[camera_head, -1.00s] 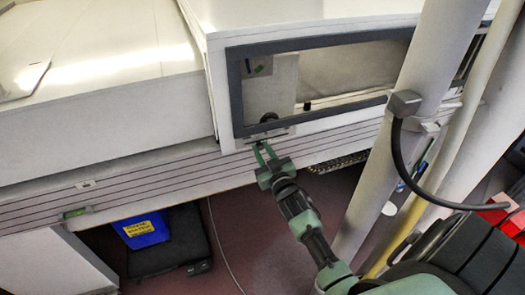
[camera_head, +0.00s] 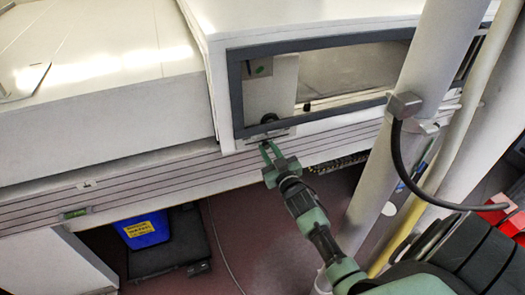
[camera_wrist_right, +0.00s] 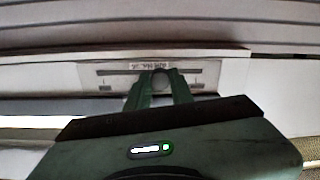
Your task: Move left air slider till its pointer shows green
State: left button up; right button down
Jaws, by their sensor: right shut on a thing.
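The air slider (camera_wrist_right: 112,73) is a pale plate with a dark slot and a small printed label, under the tunnel window. Its round dark knob (camera_wrist_right: 160,79) sits near the middle of the slot in the right wrist view. My right gripper (camera_head: 267,148) is shut on the knob, with one green finger on either side; it also shows in the right wrist view (camera_wrist_right: 158,90). My left gripper is not in view.
The dark-framed window (camera_head: 236,95) lies just above the slider. A thick pale post (camera_head: 415,100) with a black cable (camera_head: 400,150) stands to the right of my right arm. A blue bin (camera_head: 145,230) stands under the tunnel at the left.

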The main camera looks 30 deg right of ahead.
jog(key=shift+s+d+f, duration=0.1)
jog(key=shift+s+d, duration=0.15)
jog(key=shift+d, duration=0.6)
jog(key=c, duration=1.2)
grip_release()
jog(key=shift+a, duration=0.1)
jog(key=shift+c, duration=0.2)
jog(key=b+v, duration=0.1)
jog(key=v, duration=0.7)
jog(key=shift+w, duration=0.1)
